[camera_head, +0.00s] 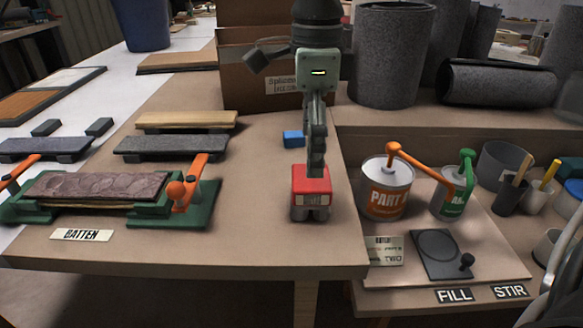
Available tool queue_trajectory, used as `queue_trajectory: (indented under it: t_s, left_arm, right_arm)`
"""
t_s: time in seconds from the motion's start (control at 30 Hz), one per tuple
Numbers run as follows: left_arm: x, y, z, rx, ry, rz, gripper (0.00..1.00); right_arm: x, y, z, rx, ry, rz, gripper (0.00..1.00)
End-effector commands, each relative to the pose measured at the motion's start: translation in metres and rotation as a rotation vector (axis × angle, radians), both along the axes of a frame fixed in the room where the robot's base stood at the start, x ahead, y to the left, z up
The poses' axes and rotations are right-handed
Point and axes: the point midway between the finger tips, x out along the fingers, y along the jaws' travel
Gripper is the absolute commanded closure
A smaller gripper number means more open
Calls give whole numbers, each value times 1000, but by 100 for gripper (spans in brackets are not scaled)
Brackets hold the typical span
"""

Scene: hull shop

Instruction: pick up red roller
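A red boxy thing (311,182) with a pale label and a grey lower part sits near the right front of the main bench (240,245). It is the only red thing I make out, and its roller shape does not show clearly. One of my grippers (316,172) comes down from the top centre, pointing downward, with its fingertips at the red thing's top. The fingers are seen edge-on, one behind the other, so grip and contact are unclear. The picture does not show which arm it belongs to. I make out no second gripper.
A small blue block (293,138) lies behind the red thing. A green clamp frame (180,217) with a batten is at left. An orange-labelled can (387,190) and a green can (453,198) stand right on a lower surface. A cardboard box (255,88) is behind.

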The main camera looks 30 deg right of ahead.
Motion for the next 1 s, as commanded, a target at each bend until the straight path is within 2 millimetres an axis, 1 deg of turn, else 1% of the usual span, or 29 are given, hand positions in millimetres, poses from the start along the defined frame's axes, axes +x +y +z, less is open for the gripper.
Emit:
queue_trajectory:
  t_s: [0.07,0.33,0.53,0.63,0.73,0.9,0.93,1.0]
  left_arm:
    - [-1,0,0,0,1,0,16]
    - [0,0,0,0,1,0,16]
    - [1,0,-8,-4,5,-1,16]
    - [1,0,-8,-4,4,-1,16]
    - [1,0,-9,-4,5,-1,16]
    - [1,0,-9,-5,5,0,16]
    - [1,0,-9,-5,5,0,16]
    - [1,0,-9,-5,5,0,16]
  right_arm:
    - [0,0,-4,0,2,0,7]
    - [-1,0,-33,1,4,0,7]
    - [-3,1,-63,0,4,1,7]
    - [-2,1,-74,1,2,0,7]
    - [-2,1,-78,1,1,0,7]
    - [-2,1,-78,1,0,0,7]
    - [-2,1,-78,1,0,0,8]
    - [-2,1,-78,1,0,0,17]
